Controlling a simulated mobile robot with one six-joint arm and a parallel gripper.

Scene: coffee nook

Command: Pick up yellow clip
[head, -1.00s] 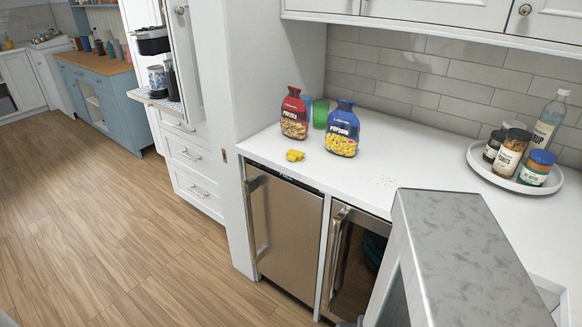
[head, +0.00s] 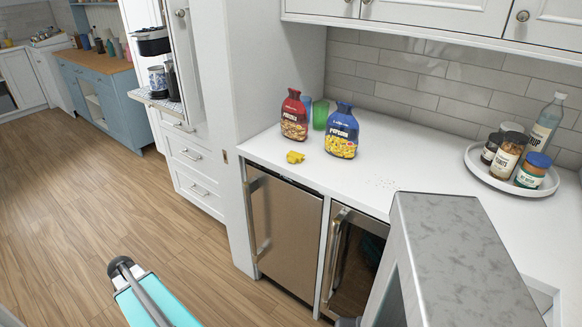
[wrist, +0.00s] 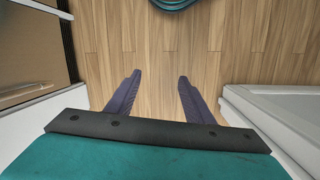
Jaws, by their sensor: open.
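The yellow clip (head: 295,157) lies on the white counter (head: 375,178), near its front left edge, in front of the red and blue bags. My gripper (wrist: 157,82) shows in the wrist view with its two dark fingers apart and nothing between them. It points down over the wooden floor, away from the clip. The clip is not in the wrist view. In the head view, a teal and white part of my arm shows at the bottom left, and the fingers are not clearly visible there.
A red bag (head: 294,116) and a blue popcorn bag (head: 341,131) stand behind the clip, with a green cup (head: 320,114) between them. A round tray (head: 478,163) with jars and a bottle stands at the right. A grey-topped box-like unit (head: 455,250) blocks the front right. The counter's middle is mostly clear.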

